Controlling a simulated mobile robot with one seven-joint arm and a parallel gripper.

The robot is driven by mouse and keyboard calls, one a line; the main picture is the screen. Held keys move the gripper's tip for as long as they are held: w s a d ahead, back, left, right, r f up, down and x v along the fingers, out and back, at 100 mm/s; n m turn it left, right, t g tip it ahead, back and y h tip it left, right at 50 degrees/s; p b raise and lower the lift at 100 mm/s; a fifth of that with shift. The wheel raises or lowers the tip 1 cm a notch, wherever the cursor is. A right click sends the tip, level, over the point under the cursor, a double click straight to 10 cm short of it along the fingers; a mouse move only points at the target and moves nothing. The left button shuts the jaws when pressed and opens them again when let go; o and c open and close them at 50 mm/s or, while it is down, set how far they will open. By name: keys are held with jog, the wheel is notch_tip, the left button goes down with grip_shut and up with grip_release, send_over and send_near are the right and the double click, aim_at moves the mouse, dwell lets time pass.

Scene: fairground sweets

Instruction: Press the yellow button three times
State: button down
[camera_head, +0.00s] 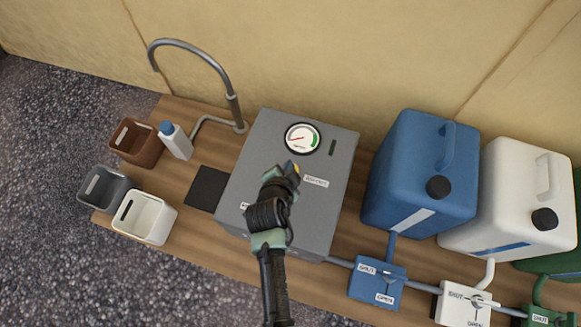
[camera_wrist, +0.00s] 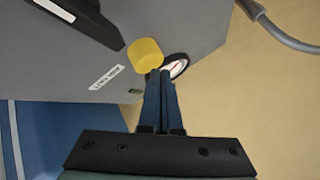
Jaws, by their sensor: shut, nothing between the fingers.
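The yellow button (camera_wrist: 145,55) stands out from the face of the grey machine box (camera_wrist: 200,28) in the wrist view. In the head view only a small bit of yellow (camera_head: 289,167) shows past my gripper (camera_head: 292,170), which hides most of it. My gripper also shows in the wrist view (camera_wrist: 162,73). Its fingers are shut together and empty, with the tips close beside the button. I cannot tell whether they touch it. A round white gauge (camera_head: 302,138) sits on the box above the button, with a small label (camera_head: 316,181) to the right.
A blue canister (camera_head: 415,175) and a white canister (camera_head: 508,190) stand right of the box, with valve blocks (camera_head: 377,283) in front. A curved tap (camera_head: 233,100), a small bottle (camera_head: 176,142) and several small bins (camera_head: 145,218) stand to the left.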

jog(key=shift+f+b, duration=0.75)
jog(key=shift+f, duration=0.2)
dwell(0.8)
dwell(0.3)
jog(key=shift+s+r+p, duration=0.1)
jog(key=shift+r+p, duration=1.1)
jog(key=shift+r, duration=0.1)
jog(key=shift+f, duration=0.1)
jog(key=shift+f+b, duration=0.25)
jog(key=shift+b, duration=0.1)
